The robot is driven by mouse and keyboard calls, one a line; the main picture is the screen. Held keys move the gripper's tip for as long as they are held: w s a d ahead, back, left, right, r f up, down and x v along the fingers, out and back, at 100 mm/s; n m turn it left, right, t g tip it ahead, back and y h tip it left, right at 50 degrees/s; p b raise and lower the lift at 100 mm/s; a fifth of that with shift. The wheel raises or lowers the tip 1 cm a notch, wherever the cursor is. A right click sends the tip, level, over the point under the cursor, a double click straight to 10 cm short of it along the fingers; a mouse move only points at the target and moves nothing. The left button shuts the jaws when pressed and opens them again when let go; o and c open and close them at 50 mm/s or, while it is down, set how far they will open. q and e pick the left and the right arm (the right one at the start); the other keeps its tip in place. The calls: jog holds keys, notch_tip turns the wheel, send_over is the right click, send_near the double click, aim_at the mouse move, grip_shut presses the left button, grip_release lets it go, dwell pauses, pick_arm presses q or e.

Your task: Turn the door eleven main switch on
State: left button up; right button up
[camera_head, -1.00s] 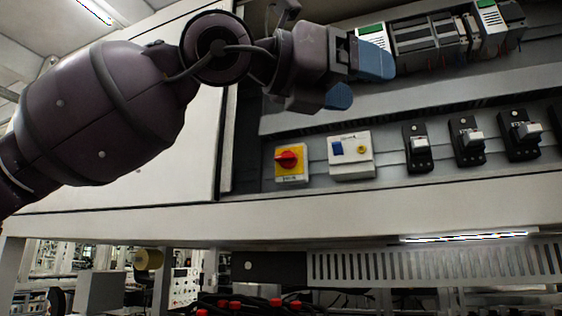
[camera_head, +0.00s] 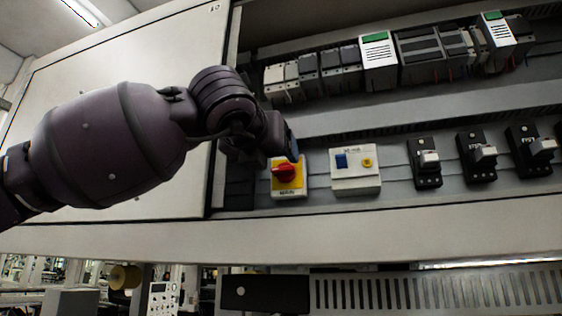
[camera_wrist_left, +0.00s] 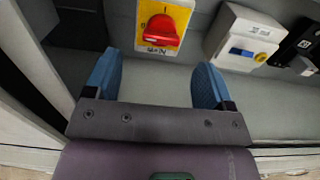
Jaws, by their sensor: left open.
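The main switch is a red rotary knob (camera_head: 284,172) on a yellow plate (camera_head: 290,186), low in the open cabinet and beside the door's edge. In the left wrist view the red knob (camera_wrist_left: 163,32) lies roughly crosswise, near the top of the picture. My left gripper (camera_head: 287,143) is right by the switch and partly overlaps its top in the head view. Its blue fingers (camera_wrist_left: 157,78) are spread wide with nothing between them, and the knob shows ahead of the gap. No contact is visible.
A white box with a blue button (camera_head: 355,172) sits right of the switch. Several black breakers with pale levers (camera_head: 425,162) follow. Module rows (camera_head: 380,65) run above. The pale cabinet door (camera_head: 130,60) stands at left. The cabinet's lower ledge (camera_head: 400,232) runs below.

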aim_at(282, 167)
pick_arm(q)
jog(key=p+x, duration=0.2)
jog(key=x, duration=0.4)
jog(key=shift+w+d+p, duration=0.15)
jog(key=shift+w+p, duration=0.1)
jog(key=shift+p, duration=0.05)
jog(key=c, duration=0.9)
